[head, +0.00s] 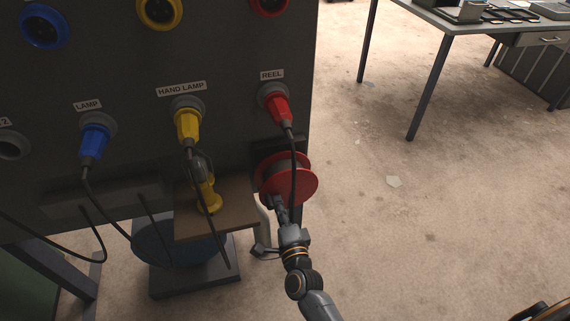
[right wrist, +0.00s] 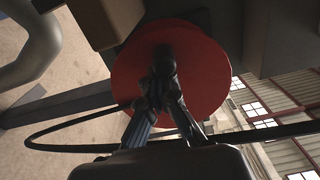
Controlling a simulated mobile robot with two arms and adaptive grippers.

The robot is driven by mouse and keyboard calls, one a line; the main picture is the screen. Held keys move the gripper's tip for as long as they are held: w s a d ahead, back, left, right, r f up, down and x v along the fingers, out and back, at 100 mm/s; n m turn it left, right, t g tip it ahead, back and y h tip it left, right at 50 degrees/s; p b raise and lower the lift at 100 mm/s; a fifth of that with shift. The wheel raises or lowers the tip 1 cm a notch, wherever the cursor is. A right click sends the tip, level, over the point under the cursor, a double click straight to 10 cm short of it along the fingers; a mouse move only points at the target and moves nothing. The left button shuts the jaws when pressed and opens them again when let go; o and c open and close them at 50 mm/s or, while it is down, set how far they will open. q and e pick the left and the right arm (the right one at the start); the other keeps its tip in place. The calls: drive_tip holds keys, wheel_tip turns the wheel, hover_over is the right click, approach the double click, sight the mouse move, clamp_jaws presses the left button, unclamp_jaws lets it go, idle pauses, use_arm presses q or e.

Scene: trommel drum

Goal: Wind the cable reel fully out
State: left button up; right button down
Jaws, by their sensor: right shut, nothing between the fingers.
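The cable reel (head: 308,181) is a red-flanged drum mounted low at the right edge of the dark panel. In the right wrist view its red disc (right wrist: 205,75) fills the middle. A red plug (head: 278,108) sits in the socket labelled REEL, and its black cable (head: 293,150) hangs down in front of the reel. My right gripper (head: 280,208) is shut and empty at the reel's lower front. In the right wrist view its fingertips (right wrist: 160,92) overlap a dark part at the disc's centre; contact is unclear.
A yellow hand lamp (head: 209,195) stands on a brown shelf (head: 238,221) left of the reel. Blue (head: 93,141) and yellow (head: 187,124) plugs sit in the panel with hanging cables. The floor to the right is mostly clear up to a workbench (head: 450,25).

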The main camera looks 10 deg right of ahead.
drive_tip(key=shift+d+r+p, duration=0.35)
drive_tip(key=shift+r+p, duration=0.65)
drive_tip(key=shift+r, duration=0.15)
drive_tip(key=shift+d+r+p, duration=0.35)
drive_tip(key=shift+r+p, duration=0.7)
drive_tip(key=shift+r, duration=0.15)
drive_tip(key=shift+d+r+p, duration=0.35)
drive_tip(key=shift+r+p, duration=0.65)
drive_tip(key=shift+r, duration=0.15)
drive_tip(key=shift+f, duration=0.1)
drive_tip(key=shift+c, duration=1.6)
unclamp_jaws()
drive_tip(key=p, duration=0.2)
approach(283, 177)
drive_tip(key=s, duration=0.2)
drive_tip(key=shift+s, duration=0.25)
drive_tip(key=shift+f, duration=0.15)
